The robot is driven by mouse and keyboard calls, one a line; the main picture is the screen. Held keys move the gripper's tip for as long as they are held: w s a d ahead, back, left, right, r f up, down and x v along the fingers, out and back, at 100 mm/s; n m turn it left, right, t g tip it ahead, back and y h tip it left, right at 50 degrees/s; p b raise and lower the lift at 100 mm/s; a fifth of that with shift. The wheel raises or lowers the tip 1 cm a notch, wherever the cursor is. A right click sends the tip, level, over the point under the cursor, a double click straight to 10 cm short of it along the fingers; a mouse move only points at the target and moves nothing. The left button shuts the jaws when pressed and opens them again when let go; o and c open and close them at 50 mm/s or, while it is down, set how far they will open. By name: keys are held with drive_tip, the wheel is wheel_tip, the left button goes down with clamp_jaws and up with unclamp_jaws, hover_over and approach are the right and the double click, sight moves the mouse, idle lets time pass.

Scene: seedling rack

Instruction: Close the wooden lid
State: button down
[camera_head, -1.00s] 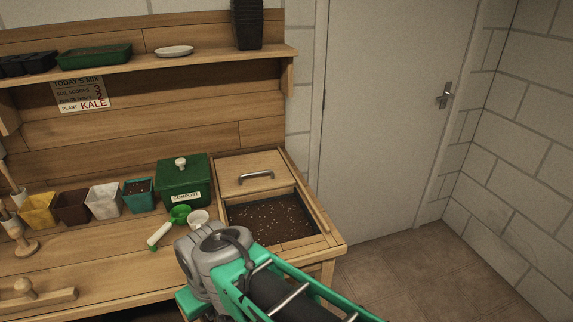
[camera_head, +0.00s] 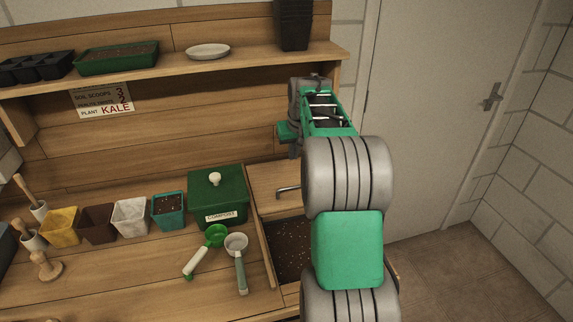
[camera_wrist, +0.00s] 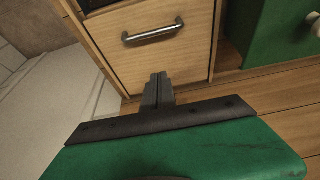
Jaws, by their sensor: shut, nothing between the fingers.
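The wooden lid (camera_head: 270,178) is a flat panel with a metal bar handle (camera_head: 287,191). It covers the back part of the soil bin (camera_head: 265,262); dark soil shows in the open front part. In the wrist view, the lid (camera_wrist: 185,62) and its handle (camera_wrist: 153,32) show with the bin's opening at the top edge. My gripper (camera_wrist: 158,76) is shut and empty, its fingertips over the lid's back edge, on the side away from the opening. I cannot tell whether they touch it. In the head view my arm hides part of the lid and bin.
A green compost box (camera_head: 217,198) stands left of the bin, also in the wrist view (camera_wrist: 262,30). A green scoop (camera_head: 206,248) and a grey-green scoop (camera_head: 239,262) lie in front of it. Several pots stand further left. A shelf (camera_head: 180,72) runs above.

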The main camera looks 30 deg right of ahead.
drive_tip(key=p, duration=0.2)
hover_over(293, 193)
drive_tip(key=w, duration=0.4)
drive_tip(key=f, duration=0.9)
drive_tip(key=shift+s+d, duration=0.15)
drive_tip(key=shift+d, duration=0.25)
drive_tip(key=s, duration=0.2)
drive_tip(key=s+a, duration=0.1)
drive_tip(key=shift+s+f, duration=0.35)
drive_tip(key=shift+f, duration=0.1)
drive_tip(key=shift+s, duration=0.1)
